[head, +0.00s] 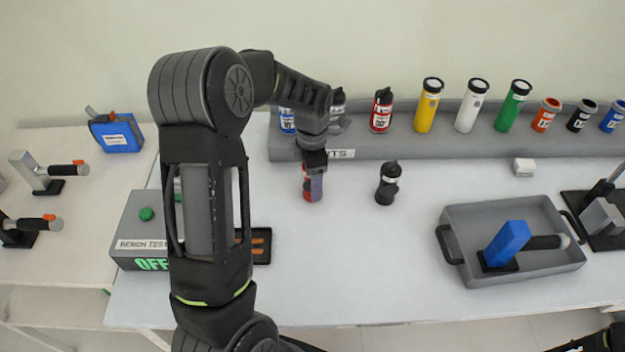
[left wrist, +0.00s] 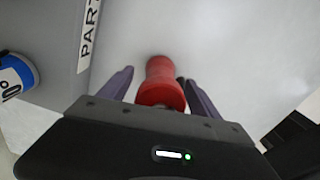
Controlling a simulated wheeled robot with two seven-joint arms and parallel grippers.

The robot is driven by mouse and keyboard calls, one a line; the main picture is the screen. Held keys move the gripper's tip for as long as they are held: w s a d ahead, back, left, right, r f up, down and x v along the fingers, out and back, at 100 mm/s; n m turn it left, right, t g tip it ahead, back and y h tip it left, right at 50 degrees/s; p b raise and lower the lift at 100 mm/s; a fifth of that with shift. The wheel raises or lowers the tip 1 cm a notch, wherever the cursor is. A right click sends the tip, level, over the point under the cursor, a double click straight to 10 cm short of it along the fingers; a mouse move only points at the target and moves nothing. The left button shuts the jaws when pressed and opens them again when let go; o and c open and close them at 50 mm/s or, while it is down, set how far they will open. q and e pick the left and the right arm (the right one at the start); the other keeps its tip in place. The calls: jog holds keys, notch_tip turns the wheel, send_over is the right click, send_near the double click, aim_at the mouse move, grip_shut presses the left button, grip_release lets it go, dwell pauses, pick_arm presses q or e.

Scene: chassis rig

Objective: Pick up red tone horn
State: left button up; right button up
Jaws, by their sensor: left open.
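The red tone horn (left wrist: 162,86) is between the two purple fingers of my left gripper (left wrist: 155,90) in the left wrist view. The fingers are open, one on each side of it, with a visible gap on both sides. In the head view my left gripper (head: 313,188) points down at the white table in front of the grey rack, and a bit of the red horn (head: 306,184) shows beside the fingers. The gripper hides the rest of it. My right gripper is out of view.
A black horn-like piece (head: 388,184) stands on the table to the right of my left gripper. The rack (head: 420,146) behind holds several coloured bottles and tubes. A grey tray (head: 470,272) with a blue-headed tool is at right. A grey box (head: 135,225) is at left.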

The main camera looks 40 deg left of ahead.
pick_arm(q)
grip_shut()
dwell(0.8)
